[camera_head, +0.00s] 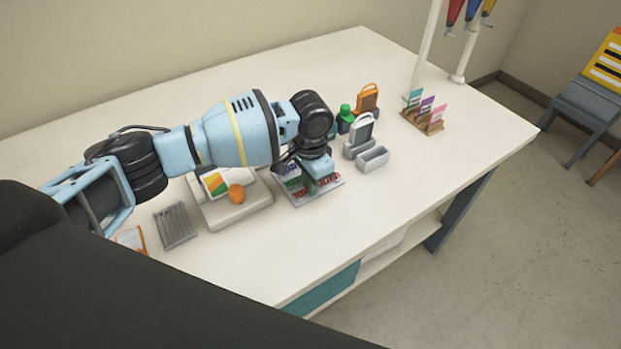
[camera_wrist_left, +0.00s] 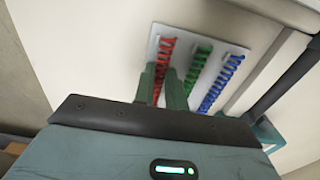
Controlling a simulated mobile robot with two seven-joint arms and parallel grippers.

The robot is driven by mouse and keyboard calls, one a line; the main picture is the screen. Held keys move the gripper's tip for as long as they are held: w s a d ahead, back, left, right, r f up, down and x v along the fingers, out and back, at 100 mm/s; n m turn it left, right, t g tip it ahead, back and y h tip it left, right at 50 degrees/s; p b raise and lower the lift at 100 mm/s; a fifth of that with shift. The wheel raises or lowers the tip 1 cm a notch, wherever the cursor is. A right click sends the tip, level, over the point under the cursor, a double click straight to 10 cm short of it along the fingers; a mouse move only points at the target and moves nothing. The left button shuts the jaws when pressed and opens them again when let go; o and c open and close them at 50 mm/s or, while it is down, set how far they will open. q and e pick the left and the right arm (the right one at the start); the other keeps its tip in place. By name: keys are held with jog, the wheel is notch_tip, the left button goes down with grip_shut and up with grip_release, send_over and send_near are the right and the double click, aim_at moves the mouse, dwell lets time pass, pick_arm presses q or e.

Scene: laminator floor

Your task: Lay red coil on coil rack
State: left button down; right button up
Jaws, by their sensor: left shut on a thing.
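The coil rack is a pale grey plate (camera_head: 322,193) on the table; it also shows in the left wrist view (camera_wrist_left: 222,45). My left gripper (camera_head: 312,184) points down over it, partly hiding it in the head view. In the left wrist view its two green fingers (camera_wrist_left: 160,88) are shut on the red coil (camera_wrist_left: 163,58). The red coil lines up with the rack's left end there, beside a green coil (camera_wrist_left: 197,68) and a blue coil (camera_wrist_left: 222,83). I cannot tell whether the red coil touches the rack. My right gripper is not in view.
The front right tabletop is clear.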

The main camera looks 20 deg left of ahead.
pick_arm(q)
jog(key=c, duration=1.4)
grip_release()
jog(key=shift+o, duration=0.2)
jog(key=shift+r, duration=0.15)
notch_tip(320, 180, up, 8)
jog(key=shift+f+p, duration=0.2)
jog(key=shift+p, duration=0.1)
jog(key=shift+f, duration=0.1)
